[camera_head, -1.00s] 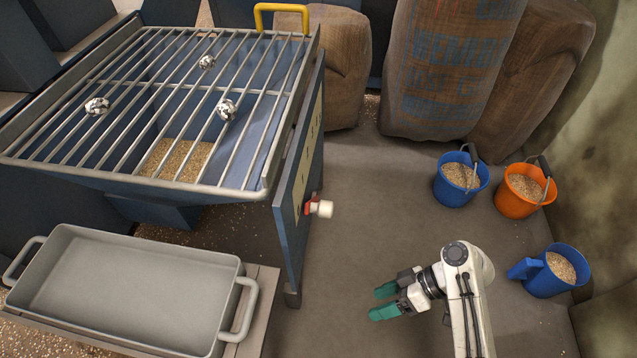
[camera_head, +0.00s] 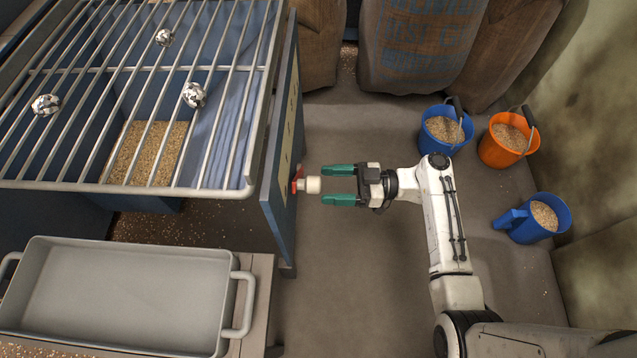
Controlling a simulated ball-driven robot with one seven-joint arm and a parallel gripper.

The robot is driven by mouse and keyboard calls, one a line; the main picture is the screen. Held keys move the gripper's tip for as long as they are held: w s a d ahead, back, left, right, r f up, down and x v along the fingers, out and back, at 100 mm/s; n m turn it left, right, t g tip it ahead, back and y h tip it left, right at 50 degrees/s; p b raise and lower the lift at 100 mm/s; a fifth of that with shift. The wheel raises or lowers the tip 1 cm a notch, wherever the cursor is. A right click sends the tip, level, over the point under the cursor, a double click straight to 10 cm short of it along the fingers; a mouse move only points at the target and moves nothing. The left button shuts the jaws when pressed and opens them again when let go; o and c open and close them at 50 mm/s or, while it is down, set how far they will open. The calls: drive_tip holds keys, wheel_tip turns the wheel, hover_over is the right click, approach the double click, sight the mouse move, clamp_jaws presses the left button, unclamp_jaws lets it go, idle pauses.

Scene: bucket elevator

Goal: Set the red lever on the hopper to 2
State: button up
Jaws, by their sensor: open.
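The red lever (camera_head: 297,180) sits on the right side panel of the blue hopper (camera_head: 282,215), with a pale cylindrical knob (camera_head: 313,185) sticking out to the right. The numbers on the panel cannot be read from this angle. My gripper (camera_head: 327,185) has green fingers and is open, pointing left at the knob. The fingertips are just right of the knob's end, one to each side of its line, and seem not to touch it. The gap between the fingers looks empty.
A grey tray (camera_head: 238,290) stands on a bench at lower left. A metal grate (camera_head: 120,186) with three mottled lumps covers the hopper. Blue (camera_head: 430,115) and orange (camera_head: 490,150) buckets and a blue scoop (camera_head: 555,232) of grain stand at right. Floor below my gripper is clear.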

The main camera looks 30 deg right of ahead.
sight(319, 185)
drive_tip(key=shift+x, duration=1.8)
drive_tip(key=shift+c, duration=0.4)
clamp_jaws()
